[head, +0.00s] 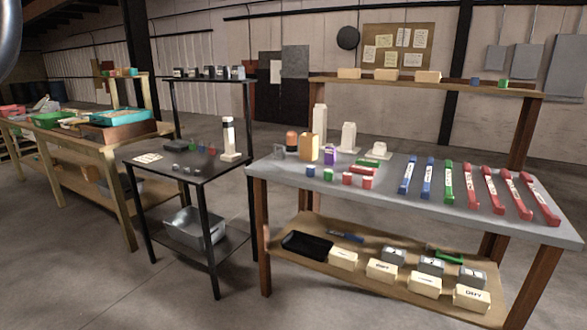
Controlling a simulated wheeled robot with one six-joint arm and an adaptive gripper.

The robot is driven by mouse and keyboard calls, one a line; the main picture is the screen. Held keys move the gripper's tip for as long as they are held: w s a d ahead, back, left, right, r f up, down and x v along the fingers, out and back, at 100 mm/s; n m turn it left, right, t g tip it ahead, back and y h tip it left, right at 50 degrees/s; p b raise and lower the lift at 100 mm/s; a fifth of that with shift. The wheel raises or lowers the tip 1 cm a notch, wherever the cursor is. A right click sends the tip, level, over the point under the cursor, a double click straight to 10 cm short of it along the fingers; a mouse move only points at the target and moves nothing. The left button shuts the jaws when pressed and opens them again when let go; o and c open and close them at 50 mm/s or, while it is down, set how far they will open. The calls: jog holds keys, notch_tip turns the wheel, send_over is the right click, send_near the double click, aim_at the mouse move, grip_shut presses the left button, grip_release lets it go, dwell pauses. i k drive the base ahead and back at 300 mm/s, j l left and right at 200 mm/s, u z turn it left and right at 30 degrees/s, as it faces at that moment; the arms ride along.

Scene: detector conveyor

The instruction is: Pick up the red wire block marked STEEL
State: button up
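Several small coloured blocks stand in a row near the front left of the grey-topped table at right. Two of them are red: one red block (347,178) and another red block (367,182) to its right. A green block (327,175) and a blue block stand to their left. A flatter red and green piece (361,170) lies just behind. The markings are too small to read, so I cannot tell which, if any, says STEEL. My gripper is not in view; a grey rounded part of my arm shows at the top left edge.
On the same grey tabletop (400,197), long blue, green and red bars (471,186) lie to the right. White towers (348,137), a tan box (309,147) and a purple block (330,155) stand behind the small blocks. A black table (180,166) stands left; open floor lies in front.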

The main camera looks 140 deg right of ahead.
aim_at(364, 170)
jog(key=k+z, duration=0.1)
jog(key=z, duration=2.35)
jog(key=l+z, duration=0.15)
jog(key=z, duration=0.3)
jog(key=l+z, duration=0.15)
jog(key=z, duration=0.3)
jog(key=l+z, duration=0.15)
jog(key=z, duration=0.25)
jog(key=l+z, duration=0.15)
jog(key=z, duration=0.3)
jog(key=i+l+z, duration=0.25)
jog(key=z, duration=0.15)
jog(key=i+l+z, duration=0.35)
jog(key=i+j, duration=0.35)
jog(key=j+u, duration=0.15)
jog(key=u, duration=0.3)
jog(key=j+u, duration=0.1)
jog(key=u, duration=0.35)
jog(key=i+j+u, duration=0.1)
jog(key=u, duration=8)
